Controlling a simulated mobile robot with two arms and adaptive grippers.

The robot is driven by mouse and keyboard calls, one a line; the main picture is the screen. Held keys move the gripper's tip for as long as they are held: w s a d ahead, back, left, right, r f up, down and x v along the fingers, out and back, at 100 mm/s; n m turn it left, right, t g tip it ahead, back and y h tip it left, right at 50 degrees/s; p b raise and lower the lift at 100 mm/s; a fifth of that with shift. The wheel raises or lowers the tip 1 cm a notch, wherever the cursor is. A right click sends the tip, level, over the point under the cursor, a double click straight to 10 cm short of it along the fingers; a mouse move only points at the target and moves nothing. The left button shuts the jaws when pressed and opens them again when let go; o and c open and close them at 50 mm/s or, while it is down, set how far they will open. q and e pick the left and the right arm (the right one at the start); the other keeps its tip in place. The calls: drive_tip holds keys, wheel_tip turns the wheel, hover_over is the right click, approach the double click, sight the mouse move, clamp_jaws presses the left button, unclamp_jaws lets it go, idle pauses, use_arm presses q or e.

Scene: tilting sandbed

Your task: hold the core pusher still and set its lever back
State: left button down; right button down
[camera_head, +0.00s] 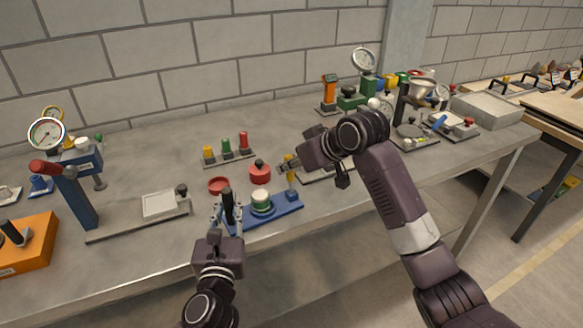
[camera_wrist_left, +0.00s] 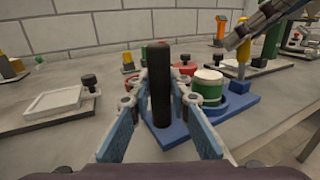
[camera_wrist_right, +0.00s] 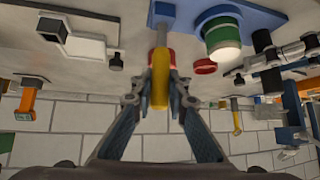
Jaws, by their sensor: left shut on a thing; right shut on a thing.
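The core pusher's blue base (camera_head: 280,215) lies near the table's front edge. A green and white round core (camera_head: 261,202) stands on it and also shows in the left wrist view (camera_wrist_left: 208,88). My left gripper (camera_head: 229,203) is shut on the black upright handle (camera_wrist_left: 160,85) at the base's left end. The yellow-gripped lever (camera_head: 291,172) rises at the right end. My right gripper (camera_head: 287,166) is shut on its yellow grip, which also shows in the right wrist view (camera_wrist_right: 160,88). The lever looks close to upright; its exact angle is unclear.
A red round pot (camera_head: 260,174) and a red dish (camera_head: 218,185) stand just behind the pusher. A rack with yellow, green and red pegs (camera_head: 228,154) is further back. A flat grey tray (camera_head: 160,205) lies left. Gauges and devices crowd the right.

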drive_tip(key=shift+w+f, duration=0.1)
idle(0.5)
drive_tip(key=c, duration=1.8)
unclamp_jaws()
drive_tip(key=shift+c, duration=0.2)
drive_tip(key=v, duration=1.2)
drive_tip(key=shift+w, duration=0.15)
drive_tip(key=shift+a, duration=0.1)
use_arm(q)
drive_tip(key=c, duration=1.7)
unclamp_jaws()
